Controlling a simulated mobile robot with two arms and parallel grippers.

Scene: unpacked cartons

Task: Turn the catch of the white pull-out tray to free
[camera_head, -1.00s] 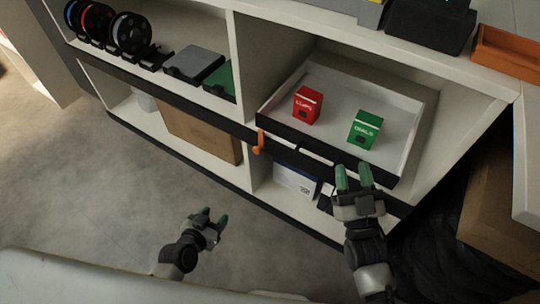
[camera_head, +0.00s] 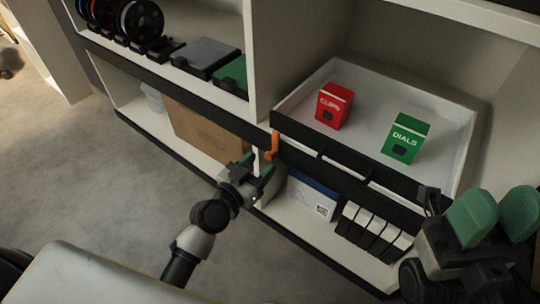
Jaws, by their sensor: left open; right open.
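The white pull-out tray (camera_head: 368,89) sits in the shelf unit at the right, with a dark front edge. It holds a red CLIPS box (camera_head: 333,106) and a green DIALS box (camera_head: 405,138). The orange catch (camera_head: 272,146) hangs downward at the tray's left front corner. My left gripper (camera_head: 257,172) is open with green fingertips, just below and left of the catch; I cannot tell whether it touches it. My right gripper (camera_head: 492,216) is open and empty, close to the camera at the lower right, in front of the tray's right end.
Below the tray are a white and blue box (camera_head: 313,196) and several black-and-white items (camera_head: 374,232). A cardboard box (camera_head: 203,133) stands in the lower left compartment. Spools (camera_head: 141,20) and dark cases (camera_head: 206,58) line the upper left shelf. The floor (camera_head: 110,185) at left is clear.

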